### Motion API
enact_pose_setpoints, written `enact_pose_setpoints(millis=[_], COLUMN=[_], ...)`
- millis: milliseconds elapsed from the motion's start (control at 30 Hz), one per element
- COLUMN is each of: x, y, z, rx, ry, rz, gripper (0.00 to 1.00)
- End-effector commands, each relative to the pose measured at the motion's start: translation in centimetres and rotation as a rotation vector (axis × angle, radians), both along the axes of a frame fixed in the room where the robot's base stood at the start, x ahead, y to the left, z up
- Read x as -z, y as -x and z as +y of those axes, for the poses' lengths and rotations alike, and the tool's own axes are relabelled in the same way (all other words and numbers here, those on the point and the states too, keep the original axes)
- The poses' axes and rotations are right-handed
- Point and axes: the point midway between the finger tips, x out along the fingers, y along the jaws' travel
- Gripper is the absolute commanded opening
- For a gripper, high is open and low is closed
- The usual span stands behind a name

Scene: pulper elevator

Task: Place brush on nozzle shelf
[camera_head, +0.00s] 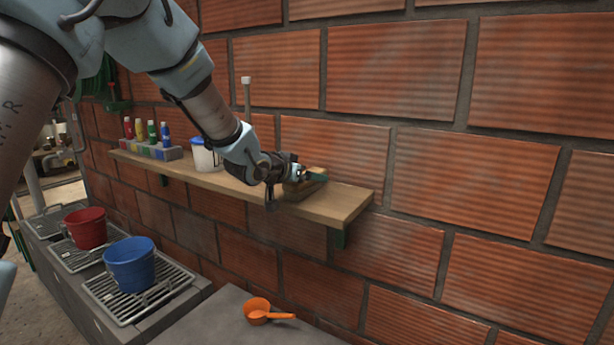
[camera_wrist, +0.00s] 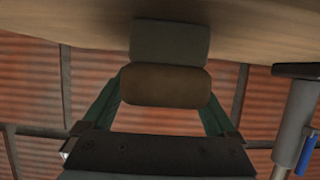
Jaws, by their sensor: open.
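The brush (camera_head: 303,188), a tan and brown block, sits on the wooden shelf (camera_head: 345,202) near its right end. In the wrist view the brush (camera_wrist: 165,86) shows as a brown rounded body with a grey-green part against the shelf wood (camera_wrist: 245,30). My gripper (camera_head: 312,175) is at the brush above the shelf. In the wrist view the green fingers of my gripper (camera_wrist: 164,92) stand apart, one on each side of the brown body. I cannot tell whether either finger touches it. The gripper partly hides the brush in the head view.
On the shelf stand a white tub (camera_head: 205,157) with a blue rim and a grey rack (camera_head: 163,152) of coloured nozzles. Below are a red bucket (camera_head: 87,228), a blue bucket (camera_head: 131,265) and an orange scoop (camera_head: 262,312). A brick wall (camera_head: 450,180) stands behind. The shelf's right end is clear.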

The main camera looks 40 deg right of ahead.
Motion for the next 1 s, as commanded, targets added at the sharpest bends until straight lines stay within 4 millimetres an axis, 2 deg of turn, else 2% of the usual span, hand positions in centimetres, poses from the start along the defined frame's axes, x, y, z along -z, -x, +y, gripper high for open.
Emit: enact_pose_setpoints(millis=[100, 233, 700, 833, 1000], x=[-0.2, -0.5, -3.9, -4.4, -4.7], y=[0.0, 0.2, 2.3, 2.6, 2.8], z=[0.0, 1.0, 8.9, 10.1, 10.7], rx=[0.0, -0.001, -0.001, -0.001, 0.0], ry=[0.0, 0.002, 0.001, 0.0, 0.0], rz=[0.0, -0.001, -0.002, -0.001, 0.0], gripper=[0.92, 0.92, 0.92, 0.92, 0.92])
